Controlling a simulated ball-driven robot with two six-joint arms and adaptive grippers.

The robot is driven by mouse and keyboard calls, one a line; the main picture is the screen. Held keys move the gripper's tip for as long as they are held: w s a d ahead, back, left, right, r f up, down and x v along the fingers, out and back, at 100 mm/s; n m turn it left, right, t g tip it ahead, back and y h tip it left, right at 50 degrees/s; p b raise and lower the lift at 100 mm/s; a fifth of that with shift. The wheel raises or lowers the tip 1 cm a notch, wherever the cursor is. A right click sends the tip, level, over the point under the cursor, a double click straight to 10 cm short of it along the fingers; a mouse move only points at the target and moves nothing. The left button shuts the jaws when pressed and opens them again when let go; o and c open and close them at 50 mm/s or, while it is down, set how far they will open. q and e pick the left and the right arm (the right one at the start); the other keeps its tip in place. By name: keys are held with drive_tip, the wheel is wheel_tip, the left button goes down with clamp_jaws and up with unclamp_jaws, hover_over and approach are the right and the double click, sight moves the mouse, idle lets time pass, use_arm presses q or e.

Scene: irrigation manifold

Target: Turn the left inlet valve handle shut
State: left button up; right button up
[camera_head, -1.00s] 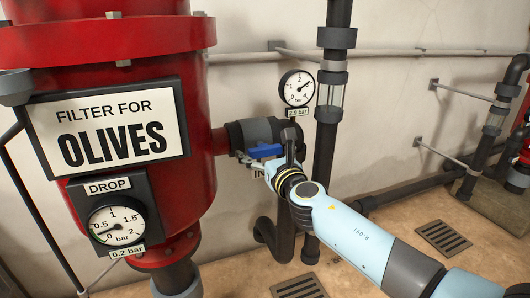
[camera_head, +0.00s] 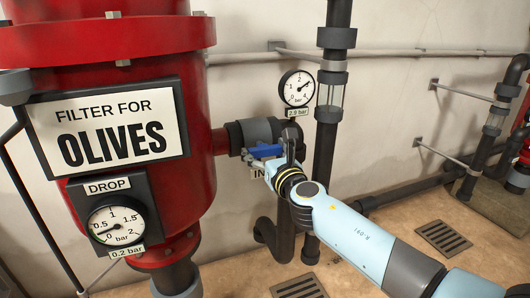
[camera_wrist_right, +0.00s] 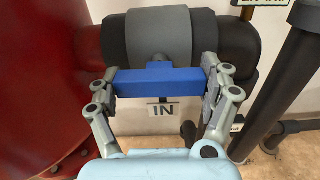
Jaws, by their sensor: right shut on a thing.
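The blue inlet valve handle (camera_head: 266,151) sits on the dark pipe at the right of the red filter tank, above a plate reading IN. In the right wrist view the blue handle (camera_wrist_right: 157,80) lies crosswise, in line with the pipe (camera_wrist_right: 130,38) behind it. My right gripper (camera_head: 265,157) is shut on the handle, with one finger at each end of the bar; it also shows in the right wrist view (camera_wrist_right: 160,83). In the head view my gripper and wrist partly cover the handle. My left gripper is not in view.
The red tank (camera_head: 185,95) with its OLIVES sign (camera_head: 110,135) and drop gauge (camera_head: 117,222) stands close on the left. A pressure gauge (camera_head: 297,88) and a black vertical pipe (camera_head: 325,150) stand right of the valve. Floor drains (camera_head: 443,236) lie at lower right.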

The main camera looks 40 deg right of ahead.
drive_tip(key=m+b, duration=0.1)
drive_tip(key=m, duration=0.3)
drive_tip(key=shift+f+b, duration=0.1)
drive_tip(key=shift+b, duration=0.2)
drive_tip(key=m+b, duration=0.1)
drive_tip(key=m, duration=0.3)
drive_tip(key=shift+m+b, duration=0.3)
drive_tip(key=shift+m, duration=0.1)
drive_tip(key=m+b, duration=0.2)
drive_tip(key=m, duration=0.3)
drive_tip(key=shift+m+b, duration=0.75)
drive_tip(key=shift+m, duration=1.35)
drive_tip(key=o, duration=1.1)
drive_tip(key=shift+s, duration=0.1)
